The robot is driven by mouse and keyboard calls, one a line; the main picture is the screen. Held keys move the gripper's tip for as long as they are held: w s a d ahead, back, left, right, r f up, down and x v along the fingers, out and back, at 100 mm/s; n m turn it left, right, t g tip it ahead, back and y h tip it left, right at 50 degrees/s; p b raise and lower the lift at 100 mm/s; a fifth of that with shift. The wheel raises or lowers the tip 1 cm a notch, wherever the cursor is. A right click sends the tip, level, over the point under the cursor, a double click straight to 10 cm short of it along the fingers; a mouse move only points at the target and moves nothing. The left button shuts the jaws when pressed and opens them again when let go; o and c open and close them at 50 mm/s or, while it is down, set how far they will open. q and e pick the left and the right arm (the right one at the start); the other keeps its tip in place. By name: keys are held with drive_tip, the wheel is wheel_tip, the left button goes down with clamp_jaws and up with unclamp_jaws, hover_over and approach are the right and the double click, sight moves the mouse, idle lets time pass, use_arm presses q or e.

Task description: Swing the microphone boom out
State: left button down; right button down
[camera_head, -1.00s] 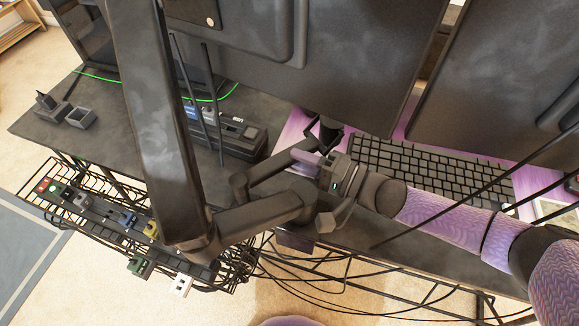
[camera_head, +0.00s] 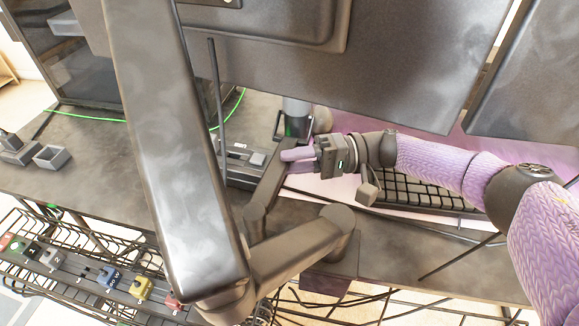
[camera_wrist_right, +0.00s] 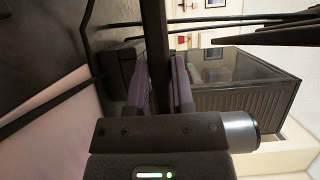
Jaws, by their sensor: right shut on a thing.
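The dark microphone boom shows in the head view as a thick near bar (camera_head: 180,150), a lower link (camera_head: 300,250) and a slim end bar (camera_head: 262,190). The slim bar points away over the desk, with a grey cylinder (camera_head: 297,110), perhaps the microphone, near its far end. My right gripper (camera_head: 287,158) reaches in from the right and is shut on the slim bar. In the right wrist view the dark bar (camera_wrist_right: 155,50) stands between the purple fingers of my right gripper (camera_wrist_right: 164,85). My left gripper is not in view.
Large monitors (camera_head: 350,75) stand close behind the held bar. A keyboard (camera_head: 410,190) lies under my right forearm. A dark box (camera_head: 243,165) with antennas is left of the gripper. A wire rack (camera_head: 75,260) hangs at the desk's front. The desk's left part is mostly clear.

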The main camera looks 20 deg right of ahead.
idle(0.4)
drive_tip(key=shift+c, duration=2.4)
unclamp_jaws()
drive_tip(key=shift+a, duration=0.15)
drive_tip(key=d, duration=0.6)
drive_tip(key=d+b, duration=0.1)
drive_tip(key=d, duration=0.2)
drive_tip(key=shift+s+d+f, duration=0.15)
drive_tip(key=shift+s+d, duration=0.1)
drive_tip(key=shift+s, duration=0.1)
drive_tip(key=shift+d, duration=0.25)
